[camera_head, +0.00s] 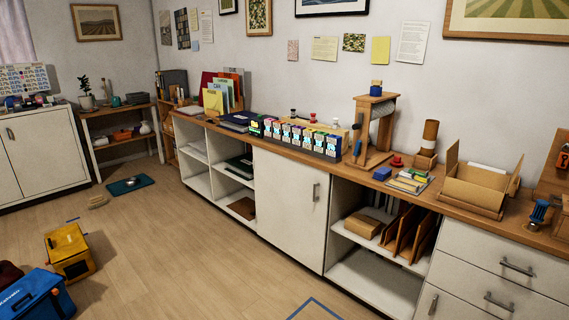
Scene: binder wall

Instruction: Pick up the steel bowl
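A small, shiny grey bowl (131,182), which looks like the steel bowl, rests on a teal mat (122,187) on the floor at the left, well away from me. It is small in the picture, so I cannot see its inside clearly. Neither of my grippers shows in this view.
A long counter (258,136) with shelves and drawers runs along the wall at the right. A yellow box (68,250) and a blue cooler-like bag (36,297) are on the floor at the lower left. A tan brush-like object (97,202) lies near the mat. The middle floor is clear.

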